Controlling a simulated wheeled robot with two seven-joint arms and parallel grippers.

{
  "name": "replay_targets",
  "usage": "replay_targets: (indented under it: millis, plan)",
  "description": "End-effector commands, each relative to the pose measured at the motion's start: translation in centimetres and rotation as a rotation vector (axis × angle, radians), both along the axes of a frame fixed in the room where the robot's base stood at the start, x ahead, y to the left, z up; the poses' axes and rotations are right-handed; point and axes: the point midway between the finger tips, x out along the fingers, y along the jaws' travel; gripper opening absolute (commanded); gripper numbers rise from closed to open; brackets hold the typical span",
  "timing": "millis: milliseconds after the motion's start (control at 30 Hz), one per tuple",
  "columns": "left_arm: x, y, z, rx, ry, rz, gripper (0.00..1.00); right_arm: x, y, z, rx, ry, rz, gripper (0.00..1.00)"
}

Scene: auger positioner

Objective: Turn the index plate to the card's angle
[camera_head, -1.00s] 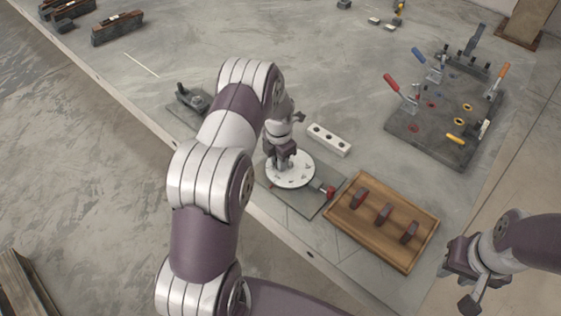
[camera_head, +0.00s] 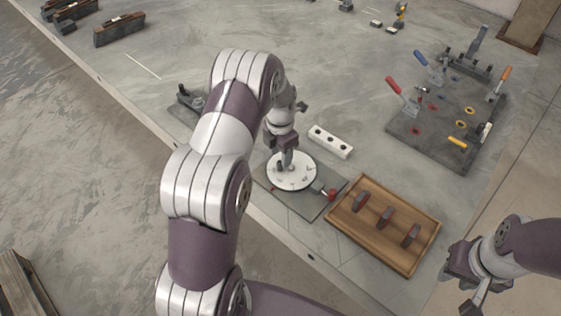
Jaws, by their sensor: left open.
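The index plate (camera_head: 304,178) is a white disc with small dark marks on a grey base (camera_head: 318,207) near the table's front edge. My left gripper (camera_head: 286,160) is open, pointing down over the back left part of the disc. A dark peg-like piece shows on the disc just below it; I cannot tell whether the fingers touch it. A red-knobbed part (camera_head: 330,193) sits at the base's right side. My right gripper (camera_head: 462,288) is at the lower right, fingers apart and empty, away from the plate. I cannot make out a card showing an angle.
A wooden tray (camera_head: 350,233) with three dark red-topped pieces stands right of the plate. A white block with holes (camera_head: 331,141) lies behind it. A grey clamp fixture (camera_head: 410,138) is at the right. A dark tool (camera_head: 187,99) lies behind my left arm.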

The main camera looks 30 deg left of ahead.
Motion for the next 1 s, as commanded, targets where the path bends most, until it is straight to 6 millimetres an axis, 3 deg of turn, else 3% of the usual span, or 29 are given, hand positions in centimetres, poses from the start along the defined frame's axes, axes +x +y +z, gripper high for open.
replay_targets:
  millis: [200,333,867,1000]
  plan:
    - [0.0,0.0,5.6,0.001,-0.004,0.0,0.48,0.0,0.0,-0.7,0.0,0.0,0.0,0.34]
    - [0.0,0.0,7.6,0.0,-0.001,0.0,0.48,0.0,0.0,-0.8,0.0,0.0,0.0,0.34]
    - [0.0,0.0,8.3,0.0,0.001,0.0,0.48,0.0,0.0,-0.8,0.0,0.0,0.0,0.34]
    - [0.2,0.0,8.3,0.003,-0.01,-0.149,0.48,0.0,0.0,-0.8,0.0,0.0,0.0,0.34]
